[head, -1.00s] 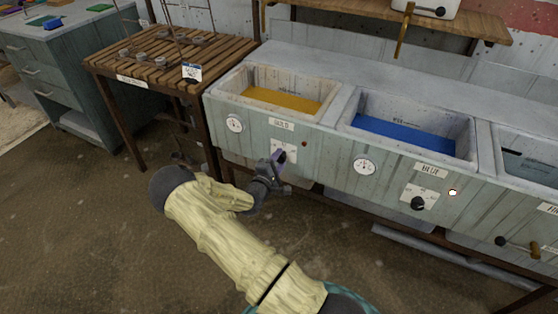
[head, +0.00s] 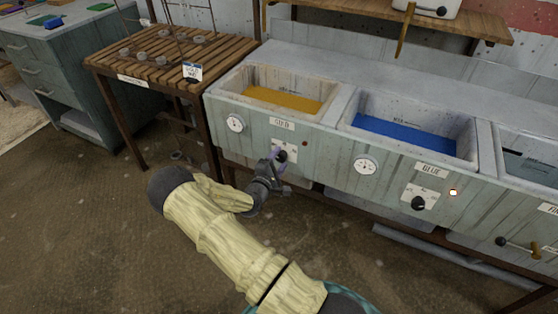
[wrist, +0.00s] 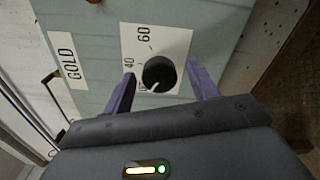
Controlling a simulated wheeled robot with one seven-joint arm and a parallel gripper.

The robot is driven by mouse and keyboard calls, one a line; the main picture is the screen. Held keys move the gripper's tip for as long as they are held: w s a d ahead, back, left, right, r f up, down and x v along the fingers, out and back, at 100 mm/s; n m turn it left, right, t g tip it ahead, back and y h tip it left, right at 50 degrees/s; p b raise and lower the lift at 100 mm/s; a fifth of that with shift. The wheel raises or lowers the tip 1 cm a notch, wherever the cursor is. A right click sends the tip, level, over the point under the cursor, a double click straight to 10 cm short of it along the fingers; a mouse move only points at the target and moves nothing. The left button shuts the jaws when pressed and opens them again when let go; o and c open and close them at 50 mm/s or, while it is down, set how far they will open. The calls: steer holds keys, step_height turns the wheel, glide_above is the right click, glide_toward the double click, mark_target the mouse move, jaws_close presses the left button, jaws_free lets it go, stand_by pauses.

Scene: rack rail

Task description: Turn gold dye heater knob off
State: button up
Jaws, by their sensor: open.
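The gold dye heater knob (head: 281,156) is a round black knob on a white dial plate below the GOLD label (head: 282,124). In the wrist view the knob (wrist: 158,72) has a white pointer line aimed toward the lower left, below the 40 mark; the lettering there is partly hidden. My gripper (wrist: 160,78) is open, with one purple finger on each side of the knob and a visible gap to each. In the head view my gripper (head: 274,163) is just in front of and below the knob.
The gold vat (head: 240,107) and blue vat (head: 345,128) sit in the grey bench. A small dark red lamp (head: 305,143) is right of the gold dial. The blue knob (head: 418,203) has a glowing lamp (head: 453,192) beside it. A slatted table (head: 110,66) stands left.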

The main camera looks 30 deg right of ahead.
steer(key=p+v, duration=0.1)
steer(key=v, duration=1.6)
steer(key=shift+f, duration=0.1)
